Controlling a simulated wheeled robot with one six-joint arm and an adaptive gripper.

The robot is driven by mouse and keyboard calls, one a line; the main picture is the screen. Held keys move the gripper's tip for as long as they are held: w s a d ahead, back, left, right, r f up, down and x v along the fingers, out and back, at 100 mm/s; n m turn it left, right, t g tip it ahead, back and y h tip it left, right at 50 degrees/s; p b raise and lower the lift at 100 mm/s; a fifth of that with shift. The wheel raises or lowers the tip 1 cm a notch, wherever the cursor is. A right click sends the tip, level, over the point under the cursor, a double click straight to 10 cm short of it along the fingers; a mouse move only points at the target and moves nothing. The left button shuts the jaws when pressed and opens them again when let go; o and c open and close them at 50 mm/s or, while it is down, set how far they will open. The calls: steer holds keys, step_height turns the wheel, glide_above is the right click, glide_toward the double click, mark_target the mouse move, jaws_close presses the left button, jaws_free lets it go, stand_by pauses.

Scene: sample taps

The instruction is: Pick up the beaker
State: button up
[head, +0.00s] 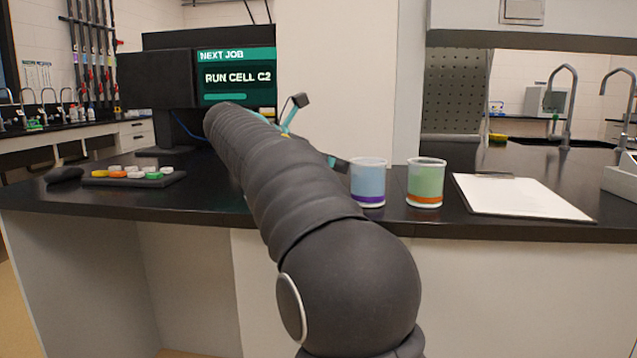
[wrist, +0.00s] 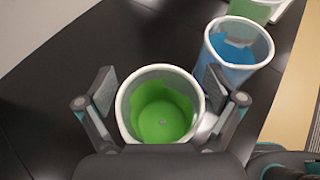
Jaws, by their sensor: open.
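A white-rimmed beaker with green inside (wrist: 160,120) stands between the fingers of my gripper (wrist: 159,90) in the wrist view. The two fingers are spread, one on each side of its rim, and a dark gap shows at the left finger. My arm hides this beaker in the head view. A blue beaker with a purple band (head: 368,185) stands to the right of my arm; it also shows in the wrist view (wrist: 238,58). A green beaker with an orange band (head: 426,182) stands right of the blue one; its edge shows at the top of the wrist view (wrist: 258,11).
A clipboard with white paper (head: 520,196) lies right of the beakers on the black counter (head: 440,222). A tray of coloured pieces (head: 133,177) and a dark mouse (head: 65,175) lie at left. A monitor (head: 236,78) reads "RUN CELL C2". The blue beaker is close to my right finger.

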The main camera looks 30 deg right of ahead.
steer(key=c, duration=1.1)
step_height(320, 180, up, 10)
steer(key=p, duration=0.3)
steer(key=shift+a+p, duration=0.1)
steer(key=shift+p, duration=0.3)
